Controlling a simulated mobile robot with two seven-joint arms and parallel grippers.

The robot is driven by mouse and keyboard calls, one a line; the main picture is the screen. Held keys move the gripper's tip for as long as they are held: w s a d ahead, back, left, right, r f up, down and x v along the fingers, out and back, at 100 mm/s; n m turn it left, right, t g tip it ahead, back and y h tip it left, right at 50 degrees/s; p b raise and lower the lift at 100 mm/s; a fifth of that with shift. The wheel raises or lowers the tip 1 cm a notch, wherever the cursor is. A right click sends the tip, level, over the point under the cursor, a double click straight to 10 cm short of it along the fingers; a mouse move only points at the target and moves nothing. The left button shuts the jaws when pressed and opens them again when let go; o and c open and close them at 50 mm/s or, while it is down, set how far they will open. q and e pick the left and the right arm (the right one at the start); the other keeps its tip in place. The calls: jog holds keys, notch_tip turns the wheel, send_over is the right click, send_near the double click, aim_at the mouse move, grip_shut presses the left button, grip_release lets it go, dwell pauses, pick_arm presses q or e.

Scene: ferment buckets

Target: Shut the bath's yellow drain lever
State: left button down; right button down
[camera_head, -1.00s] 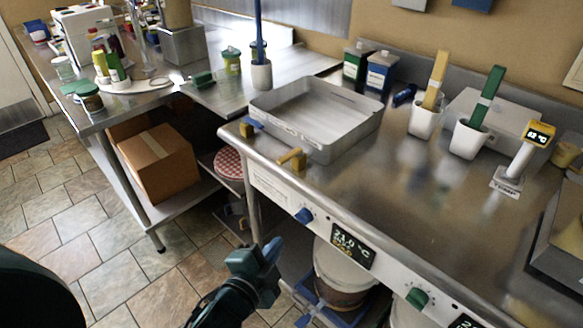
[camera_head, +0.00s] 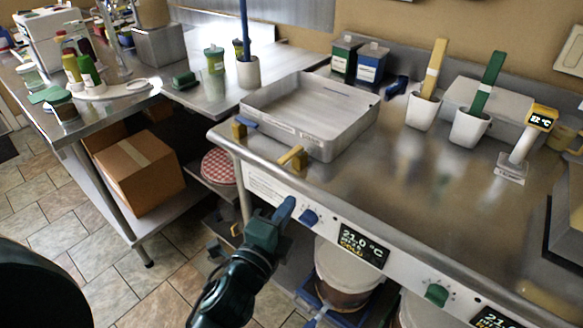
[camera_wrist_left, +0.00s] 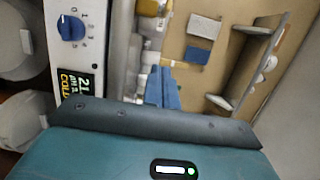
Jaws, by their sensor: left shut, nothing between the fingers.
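The bath is a shallow grey metal basin (camera_head: 345,139) at the left end of the steel bench. Its yellow drain lever (camera_head: 291,155) sticks out from the front wall near the bench edge. A blue lever (camera_head: 246,122) sits at the bath's left corner. My left gripper (camera_head: 287,205) is shut and empty, its blue fingertips in front of the bench's control panel, below the yellow lever and apart from it. The fingers also show in the left wrist view (camera_wrist_left: 162,88); the yellow lever cannot be made out there. My right gripper is not in view.
The front panel has a blue knob (camera_head: 309,218), a display (camera_head: 362,246) and a green knob (camera_head: 437,294). White cups (camera_head: 423,111) with brushes and a thermometer stand (camera_head: 521,152) are on the bench. A lidded bucket (camera_head: 347,268) stands below. The steel before the cups is clear.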

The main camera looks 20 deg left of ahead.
aim_at(292, 156)
pick_arm(q)
jog(key=w+a+p, duration=0.2)
jog(key=w, duration=0.9)
jog(key=shift+w+a, duration=0.15)
jog(key=shift+a, duration=0.25)
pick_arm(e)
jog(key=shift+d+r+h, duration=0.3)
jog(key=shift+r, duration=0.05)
pick_arm(q)
jog(key=shift+a, duration=0.15)
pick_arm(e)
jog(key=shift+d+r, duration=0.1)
